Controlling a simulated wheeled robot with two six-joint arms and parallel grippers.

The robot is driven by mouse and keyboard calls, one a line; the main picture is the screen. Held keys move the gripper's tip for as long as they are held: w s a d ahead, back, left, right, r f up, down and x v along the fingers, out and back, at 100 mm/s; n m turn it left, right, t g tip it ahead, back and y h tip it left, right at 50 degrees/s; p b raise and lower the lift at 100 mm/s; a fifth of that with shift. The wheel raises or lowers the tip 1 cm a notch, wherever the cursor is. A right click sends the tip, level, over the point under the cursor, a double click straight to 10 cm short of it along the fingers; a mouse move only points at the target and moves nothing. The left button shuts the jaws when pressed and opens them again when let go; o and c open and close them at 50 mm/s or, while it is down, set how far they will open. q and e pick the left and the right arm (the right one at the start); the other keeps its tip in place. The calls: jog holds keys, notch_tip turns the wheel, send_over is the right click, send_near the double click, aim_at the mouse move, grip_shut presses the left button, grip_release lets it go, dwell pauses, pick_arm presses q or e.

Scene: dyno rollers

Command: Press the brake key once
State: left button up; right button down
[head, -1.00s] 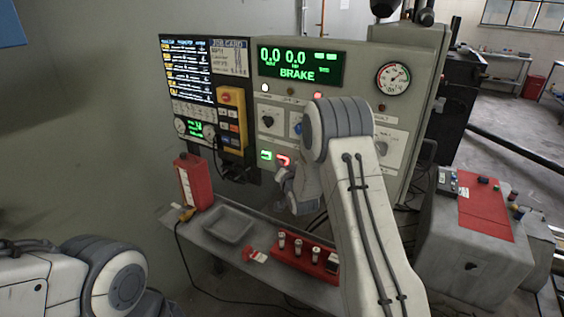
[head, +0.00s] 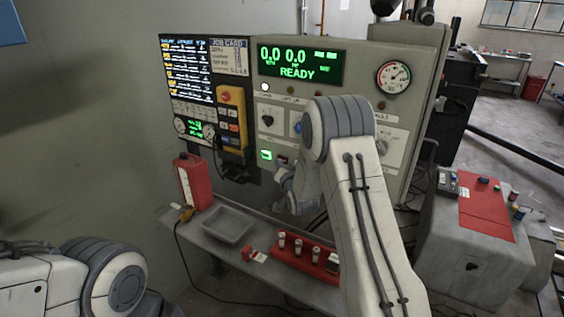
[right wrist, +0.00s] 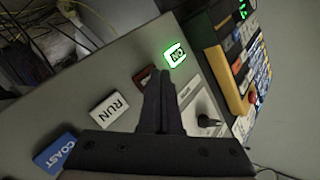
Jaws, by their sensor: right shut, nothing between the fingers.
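The brake key is most likely the dark red, unlit key (head: 282,160) beside the lit green key in the head view. In the right wrist view a dark red key (right wrist: 144,77) is partly hidden behind my fingers, and its label cannot be read. My right gripper (right wrist: 163,80) is shut and empty, its fingertips just in front of the key row; whether they touch the key cannot be told. In the head view the gripper (head: 283,182) is small and partly hidden by my right arm. The display (head: 300,63) reads READY. My left gripper is out of view.
A lit green key (right wrist: 175,55), a white RUN key (right wrist: 109,109) and a blue COAST key (right wrist: 55,151) flank the red one. A knob (right wrist: 208,120) sits close by. Below are a grey tray (head: 228,224) and a red rack (head: 303,262) on a shelf.

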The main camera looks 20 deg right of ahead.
jog(key=shift+s+a, duration=0.15)
jog(key=shift+a, duration=0.1)
jog(key=shift+s+a+b, duration=0.35)
jog(key=shift+s+a, duration=0.45)
jog(key=shift+a, duration=0.2)
jog(key=shift+s+a+b, duration=0.35)
jog(key=shift+s+a, duration=0.4)
jog(key=shift+a, duration=0.25)
jog(key=s+a+n+g+y, duration=0.5)
jog(key=s+a+n+g, duration=0.3)
jog(key=s+a, duration=1.05)
jog(key=s+a+n+g+h, duration=0.1)
jog(key=s+n+g, duration=0.7)
jog(key=s, duration=1.7)
jog(key=shift+h, duration=0.5)
